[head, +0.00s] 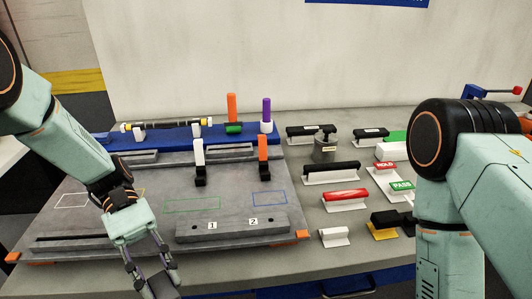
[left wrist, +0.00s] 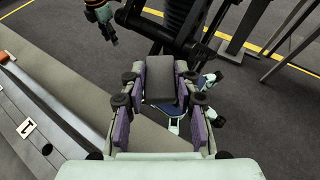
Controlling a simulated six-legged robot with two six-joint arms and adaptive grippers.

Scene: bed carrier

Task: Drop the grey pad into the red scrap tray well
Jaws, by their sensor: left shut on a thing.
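A dark grey pad (left wrist: 161,80) is held between the two fingers of my left gripper (left wrist: 161,98), which is shut on it. In the head view my left gripper (head: 152,266) points down at the front edge of the bench, and the pad (head: 164,287) shows at the bottom edge of the picture, partly cut off. In the left wrist view the pad is over the bench edge and the dark floor beyond. I cannot make out a red scrap tray well in either view. My right arm stands at the right of the head view; its gripper is out of the picture.
A grey fixture plate (head: 180,217) with a numbered block (head: 232,227) lies right of my left gripper. A blue rack (head: 160,140) is behind it.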

